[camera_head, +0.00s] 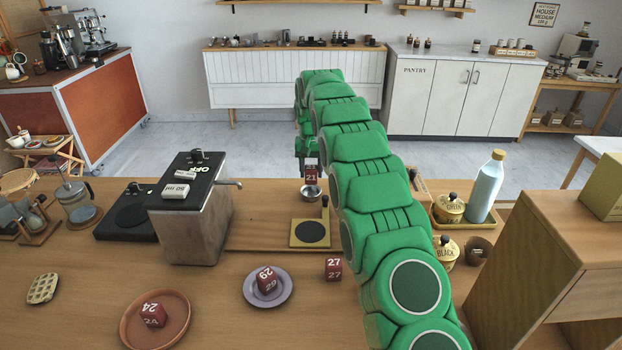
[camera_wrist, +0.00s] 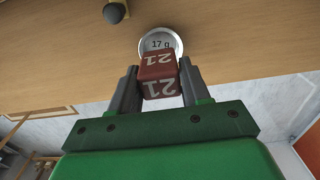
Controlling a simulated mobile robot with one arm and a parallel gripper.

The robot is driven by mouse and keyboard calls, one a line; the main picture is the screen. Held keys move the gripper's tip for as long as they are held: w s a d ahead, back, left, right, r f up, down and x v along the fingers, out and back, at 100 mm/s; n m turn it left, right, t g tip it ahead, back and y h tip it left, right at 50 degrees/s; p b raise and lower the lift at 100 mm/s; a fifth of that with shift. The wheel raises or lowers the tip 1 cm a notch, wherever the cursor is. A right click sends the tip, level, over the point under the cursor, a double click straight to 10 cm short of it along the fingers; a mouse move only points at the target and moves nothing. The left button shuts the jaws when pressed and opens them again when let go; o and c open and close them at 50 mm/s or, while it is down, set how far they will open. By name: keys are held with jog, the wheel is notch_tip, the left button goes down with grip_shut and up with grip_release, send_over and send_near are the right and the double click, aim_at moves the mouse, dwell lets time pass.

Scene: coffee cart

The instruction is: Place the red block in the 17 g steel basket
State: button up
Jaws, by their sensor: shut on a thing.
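My gripper (camera_head: 310,169) is shut on a red block marked 21 (camera_head: 311,174). The block also shows between the fingers in the wrist view (camera_wrist: 158,78). The steel basket (camera_head: 311,192) is a small round metal bowl on the wooden counter, just below the held block. In the wrist view the basket (camera_wrist: 160,38) reads "17 g" and lies just beyond the block, which covers part of it. Other red blocks are a 24 block (camera_head: 152,314) on a terracotta plate, a 29 block (camera_head: 267,280) on a lilac plate and a 27 block (camera_head: 333,269) on the counter.
A grey machine marked OFF (camera_head: 190,215) stands left of my arm. A small square stand with a dark disc and post (camera_head: 310,233) is near the basket. A bottle (camera_head: 485,187) and canisters (camera_head: 446,251) stand right of my arm. Counter between the plates is clear.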

aim_at(311, 180)
jog(key=shift+f, duration=0.1)
jog(key=shift+w+f, duration=0.15)
jog(key=shift+f, duration=1.55)
jog(key=shift+f, duration=0.6)
jog(key=o, duration=1.1)
jog(key=shift+c, duration=0.2)
jog(key=shift+r, duration=0.15)
notch_tip(311, 180, up, 13)
jog(key=shift+f, duration=0.1)
